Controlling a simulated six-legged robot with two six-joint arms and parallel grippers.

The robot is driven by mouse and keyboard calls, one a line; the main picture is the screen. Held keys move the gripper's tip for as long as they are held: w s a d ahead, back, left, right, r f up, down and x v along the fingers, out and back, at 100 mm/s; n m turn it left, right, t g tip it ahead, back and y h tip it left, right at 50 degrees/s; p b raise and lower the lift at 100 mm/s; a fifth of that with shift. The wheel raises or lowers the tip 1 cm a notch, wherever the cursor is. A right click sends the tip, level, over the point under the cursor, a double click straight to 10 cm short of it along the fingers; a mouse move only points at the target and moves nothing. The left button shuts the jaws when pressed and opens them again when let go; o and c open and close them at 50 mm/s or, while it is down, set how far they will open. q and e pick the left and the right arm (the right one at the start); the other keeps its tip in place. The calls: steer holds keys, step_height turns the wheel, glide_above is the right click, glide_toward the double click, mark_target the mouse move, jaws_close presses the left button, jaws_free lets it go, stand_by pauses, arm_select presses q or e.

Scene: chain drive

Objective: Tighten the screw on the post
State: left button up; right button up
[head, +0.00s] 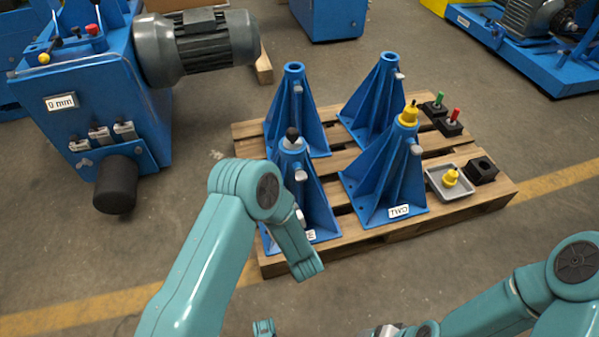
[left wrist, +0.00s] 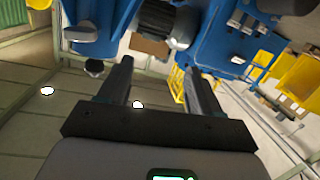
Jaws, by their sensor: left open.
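Several blue flared posts stand on a pallet in the head view. The post labelled TWO (head: 385,180) has a yellow cap (head: 409,115) on top and a silver screw (head: 415,149) at its side. The front-left post (head: 318,205), its label partly hidden by my left arm, has a black-topped piece (head: 292,136) and a silver screw (head: 301,175). The back posts (head: 296,115) (head: 374,100) also carry side screws. My left gripper (left wrist: 158,65) is open and empty in the left wrist view, apart from any post. My right gripper's jaws are not visible.
The pallet (head: 283,262) also holds a grey tray (head: 458,190) with a yellow piece (head: 450,177), a black block (head: 482,170) and green and red-topped pieces (head: 438,102) (head: 454,117). A blue machine (head: 125,80) stands left. Floor in front is clear.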

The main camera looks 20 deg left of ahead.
arm_select(q)
steer(key=d+t+y, duration=0.1)
steer(key=d, duration=0.4)
steer(key=m+t+h, duration=0.2)
glide_toward(299, 172)
steer(key=b+x, duration=0.1)
steer(key=x, duration=0.2)
steer(key=b+x, duration=0.1)
steer(key=x, duration=0.2)
steer(key=b+x, duration=0.2)
steer(key=x, duration=0.1)
steer(key=shift+d+f, duration=0.15)
steer(key=shift+f, duration=0.2)
steer(key=shift+w+a+r, duration=0.15)
steer(key=shift+w+a, duration=0.25)
steer(key=shift+w, duration=0.15)
